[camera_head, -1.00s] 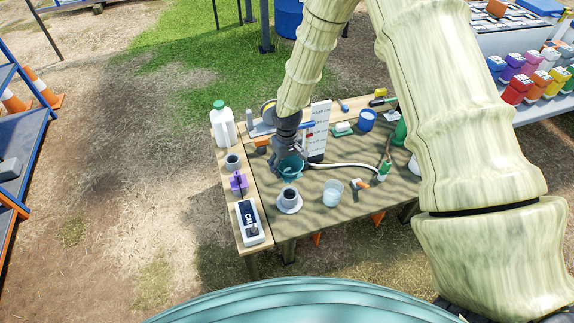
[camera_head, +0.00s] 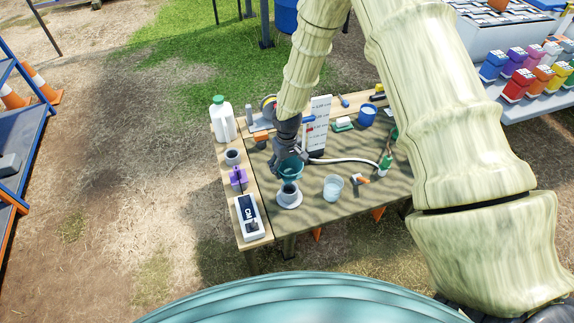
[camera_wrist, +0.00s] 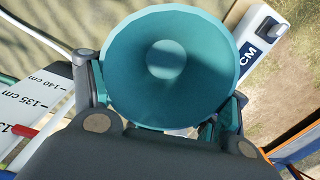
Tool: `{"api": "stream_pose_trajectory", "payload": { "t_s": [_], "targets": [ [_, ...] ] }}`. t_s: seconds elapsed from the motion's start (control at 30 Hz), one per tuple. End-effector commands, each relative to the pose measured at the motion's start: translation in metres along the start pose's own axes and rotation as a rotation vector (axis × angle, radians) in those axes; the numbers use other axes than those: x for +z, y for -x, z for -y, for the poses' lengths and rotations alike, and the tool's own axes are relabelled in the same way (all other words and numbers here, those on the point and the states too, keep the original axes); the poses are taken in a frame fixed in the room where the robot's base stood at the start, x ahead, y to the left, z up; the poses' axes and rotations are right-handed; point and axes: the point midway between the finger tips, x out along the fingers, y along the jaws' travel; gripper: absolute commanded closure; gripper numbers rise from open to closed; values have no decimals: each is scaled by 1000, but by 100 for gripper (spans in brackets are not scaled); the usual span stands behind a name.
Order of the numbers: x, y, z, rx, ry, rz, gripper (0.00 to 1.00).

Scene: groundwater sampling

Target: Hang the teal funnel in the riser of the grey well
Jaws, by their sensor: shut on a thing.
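The teal funnel (camera_head: 291,167) is in my gripper (camera_head: 284,156) above the table. In the wrist view the funnel (camera_wrist: 115,50) shows its wide mouth to the camera, between the fingers of my gripper (camera_wrist: 160,105), which are shut on it. The grey well (camera_head: 289,190), a short grey riser with a dark opening on a pale round base, stands near the table's front edge. In the head view the funnel is just above and slightly behind the riser in the picture. The spout's tip and its exact height over the opening cannot be told. The funnel hides the well in the wrist view.
A clear beaker (camera_head: 333,188) stands right of the well. A white meter (camera_head: 247,218), a purple item (camera_head: 238,177), another grey cup (camera_head: 232,157) and a white jug (camera_head: 223,122) line the left side. A scale board (camera_head: 318,122) stands behind, and a pale hose (camera_head: 345,161) runs right.

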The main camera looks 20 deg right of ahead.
Motion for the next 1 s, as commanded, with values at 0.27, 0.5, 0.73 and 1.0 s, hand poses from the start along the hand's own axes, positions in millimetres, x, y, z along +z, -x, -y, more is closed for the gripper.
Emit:
{"api": "stream_pose_trajectory", "payload": {
  "t_s": [0.27, 0.5, 0.73, 1.0],
  "targets": [
    [0, -14, 0, 0, -1, 0, 52],
    [0, -24, 0, 1, 0, 0, 52],
    [0, -35, 0, 1, 0, 0, 52],
    [0, -47, 0, 1, 0, 0, 52]
  ]
}}
